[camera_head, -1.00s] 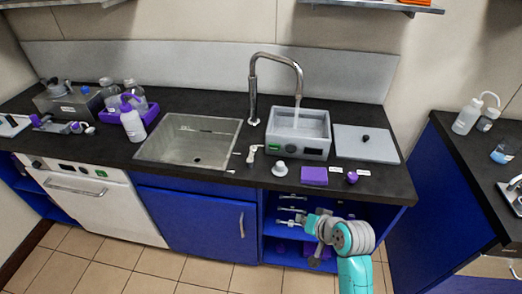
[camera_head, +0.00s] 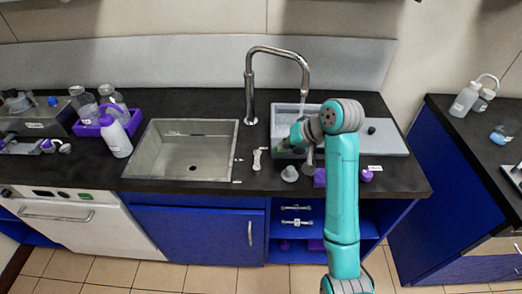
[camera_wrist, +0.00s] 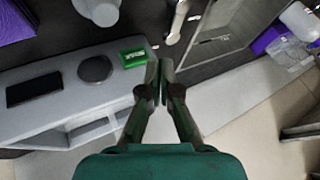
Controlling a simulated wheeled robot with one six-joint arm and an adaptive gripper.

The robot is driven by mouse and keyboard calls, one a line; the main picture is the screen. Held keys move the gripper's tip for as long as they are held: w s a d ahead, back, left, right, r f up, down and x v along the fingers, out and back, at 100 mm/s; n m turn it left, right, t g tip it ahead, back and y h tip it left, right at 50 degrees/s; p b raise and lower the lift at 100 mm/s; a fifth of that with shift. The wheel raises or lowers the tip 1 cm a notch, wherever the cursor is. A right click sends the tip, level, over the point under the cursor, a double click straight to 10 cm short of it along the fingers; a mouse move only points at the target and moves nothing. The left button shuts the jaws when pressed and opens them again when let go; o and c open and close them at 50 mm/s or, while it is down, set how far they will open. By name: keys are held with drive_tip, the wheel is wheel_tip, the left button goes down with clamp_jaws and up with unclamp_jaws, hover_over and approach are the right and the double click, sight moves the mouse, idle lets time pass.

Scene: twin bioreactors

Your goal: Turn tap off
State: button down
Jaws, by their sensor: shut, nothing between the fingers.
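My gripper (camera_wrist: 161,72) is shut and empty. In the wrist view its fingertips are close to the green display (camera_wrist: 133,57) on the bath's front panel; whether they touch cannot be told. In the head view my wrist hides much of the bath and the fingertips.
A purple box (camera_head: 320,177) stands near the front edge. A grey lid with a black knob (camera_head: 371,130) lies at the right. A purple tray (camera_head: 88,130) with bottles stands left of the sink.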

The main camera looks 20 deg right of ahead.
sight(257, 163)
drive_tip(key=shift+a, duration=0.1)
drive_tip(key=x, duration=1)
